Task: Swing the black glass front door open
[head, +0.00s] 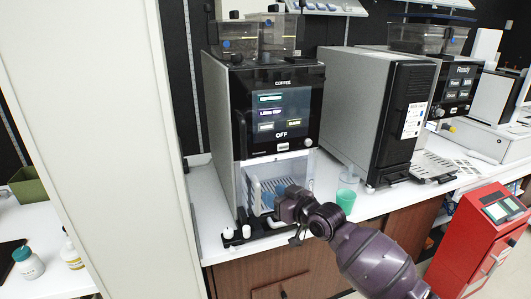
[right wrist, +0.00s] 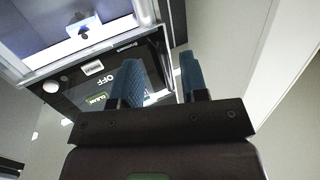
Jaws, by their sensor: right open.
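The black glass front door (head: 276,108) is on the coffee machine at centre in the head view. It carries a lit screen marked OFF and looks shut against the machine's body. In the right wrist view the door (right wrist: 70,97) shows upside down behind my fingers. My right gripper (head: 270,197) is in front of the machine's lower bay, below the door, with its blue fingers partly hidden by its own body. In the wrist view the gripper (right wrist: 160,82) is open. One finger overlaps the door, the other lies past its side edge; I cannot tell about contact. My left gripper is out of view.
A green cup (head: 345,201) stands on the white counter right of my gripper. A second grey and black machine (head: 385,115) stands to the right. A white panel (head: 120,120) rises at left. A red terminal (head: 488,240) stands front right.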

